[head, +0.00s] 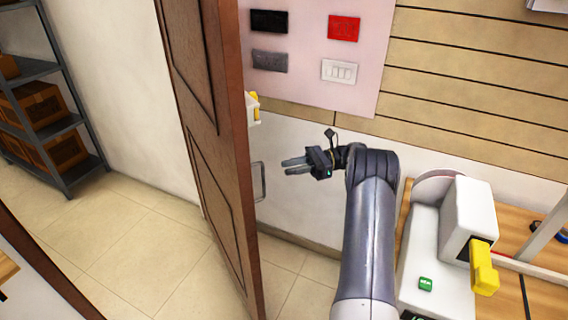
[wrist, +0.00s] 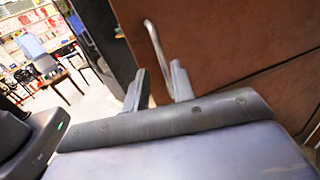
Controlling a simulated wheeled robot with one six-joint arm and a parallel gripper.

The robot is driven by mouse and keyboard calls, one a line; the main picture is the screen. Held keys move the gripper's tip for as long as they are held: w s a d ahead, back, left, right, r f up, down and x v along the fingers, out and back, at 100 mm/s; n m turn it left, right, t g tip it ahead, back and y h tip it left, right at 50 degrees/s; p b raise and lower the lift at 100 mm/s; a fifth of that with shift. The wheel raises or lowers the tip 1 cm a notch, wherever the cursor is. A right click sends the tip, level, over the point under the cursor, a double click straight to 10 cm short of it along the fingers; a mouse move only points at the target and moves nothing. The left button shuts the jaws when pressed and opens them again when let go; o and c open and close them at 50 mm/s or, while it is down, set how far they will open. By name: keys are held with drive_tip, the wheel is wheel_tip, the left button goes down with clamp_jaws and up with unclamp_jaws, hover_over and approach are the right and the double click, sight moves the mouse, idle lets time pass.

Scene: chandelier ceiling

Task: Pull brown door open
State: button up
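The brown door (head: 212,140) stands ajar, seen nearly edge-on in the head view; its panelled face fills the upper right of the wrist view (wrist: 225,45). A silver bar handle (head: 262,182) is on the door's right-hand side; it also shows in the wrist view (wrist: 155,45). My gripper (head: 283,166) is just right of the handle in the head view, apart from it. In the wrist view my fingers (wrist: 156,78) are spread with nothing held. The handle's lower end shows between them, close to the right finger; I cannot tell whether they touch.
A white device with a yellow part (head: 483,262) sits on a wooden table (head: 540,295) at the right, close to my arm. A grey shelf with boxes (head: 62,125) stands at the far left. Tiled floor (head: 140,235) left of the door is clear.

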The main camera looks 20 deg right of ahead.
drive_tip(key=d+p, duration=0.1)
drive_tip(key=p, duration=0.2)
drive_tip(key=shift+s+d+r, duration=0.1)
drive_tip(key=shift+d, duration=0.2)
drive_tip(key=shift+d+p, duration=0.1)
drive_tip(key=shift+p, duration=0.3)
drive_tip(key=shift+c, duration=0.6)
